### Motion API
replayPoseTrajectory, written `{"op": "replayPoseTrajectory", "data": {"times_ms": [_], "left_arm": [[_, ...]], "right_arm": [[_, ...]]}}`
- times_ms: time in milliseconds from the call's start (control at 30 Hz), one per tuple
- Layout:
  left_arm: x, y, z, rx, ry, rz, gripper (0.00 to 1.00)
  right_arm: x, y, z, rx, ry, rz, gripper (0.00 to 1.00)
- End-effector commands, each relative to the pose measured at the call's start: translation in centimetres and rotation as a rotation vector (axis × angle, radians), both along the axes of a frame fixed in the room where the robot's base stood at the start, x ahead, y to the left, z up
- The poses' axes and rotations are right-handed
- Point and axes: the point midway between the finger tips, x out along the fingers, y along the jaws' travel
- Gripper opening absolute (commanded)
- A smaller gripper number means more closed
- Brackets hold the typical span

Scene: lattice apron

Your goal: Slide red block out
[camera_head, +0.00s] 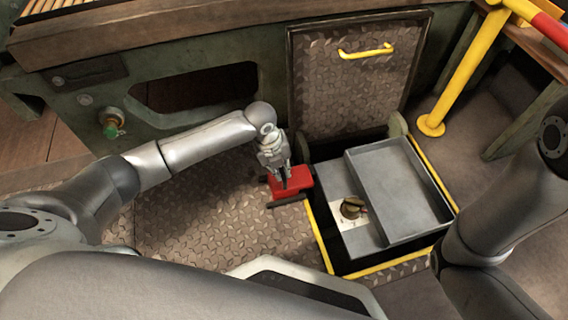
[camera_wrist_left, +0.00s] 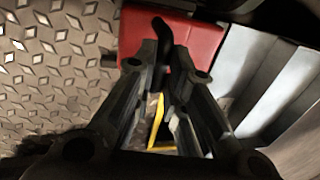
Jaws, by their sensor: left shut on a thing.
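The red block (camera_head: 299,178) is on the patterned metal floor, at the left edge of the open floor compartment. Dark strips show along its near side. My left gripper (camera_head: 284,180) reaches down over the block and is shut on a dark upright part of it. In the left wrist view, the red block (camera_wrist_left: 200,40) lies beyond the fingertips, and a dark peg (camera_wrist_left: 161,27) stands between the fingers of my left gripper (camera_wrist_left: 167,62). The fingers hide part of the block. My right arm shows at the right, but its gripper is out of view.
A yellow-edged floor opening holds a grey metal box (camera_head: 395,195) with a round brass knob (camera_head: 352,208). A hatch lid (camera_head: 350,85) with a yellow handle (camera_head: 367,51) stands raised behind it. A yellow rail post (camera_head: 455,85) is at right. Floor left of the block is clear.

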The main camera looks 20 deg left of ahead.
Motion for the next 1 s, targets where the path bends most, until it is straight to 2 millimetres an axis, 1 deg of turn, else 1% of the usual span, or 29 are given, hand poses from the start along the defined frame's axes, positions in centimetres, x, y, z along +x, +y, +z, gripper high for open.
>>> {"op": "replayPoseTrajectory", "data": {"times_ms": [33,200,333,633,667,800,1000], "left_arm": [[-0.5,0.8,0.5,0.006,0.006,0.004,0.0],[-1.4,2.1,0.3,0.005,0.006,0.005,0.0],[-1.7,2.6,0.1,0.006,0.005,0.004,0.0],[-1.8,2.8,-0.1,0.01,0.008,0.004,0.0],[-1.8,2.8,-0.1,0.01,0.008,0.004,0.16],[-1.8,2.8,-0.1,0.01,0.007,0.003,0.34],[-1.7,2.6,0.0,0.006,0.005,0.002,0.34]], "right_arm": [[0.1,0.0,1.2,0.0,0.002,0.0,0.34],[0.6,-0.1,2.1,0.002,0.017,0.001,0.34],[0.9,0.0,2.2,0.002,0.022,0.001,0.34],[1.3,0.0,2.0,0.001,0.034,0.0,0.34],[1.3,0.0,2.0,0.001,0.034,0.0,0.34],[1.2,0.0,2.0,0.0,0.033,0.0,0.34],[0.9,-0.1,2.0,0.001,0.028,0.001,0.34]]}}
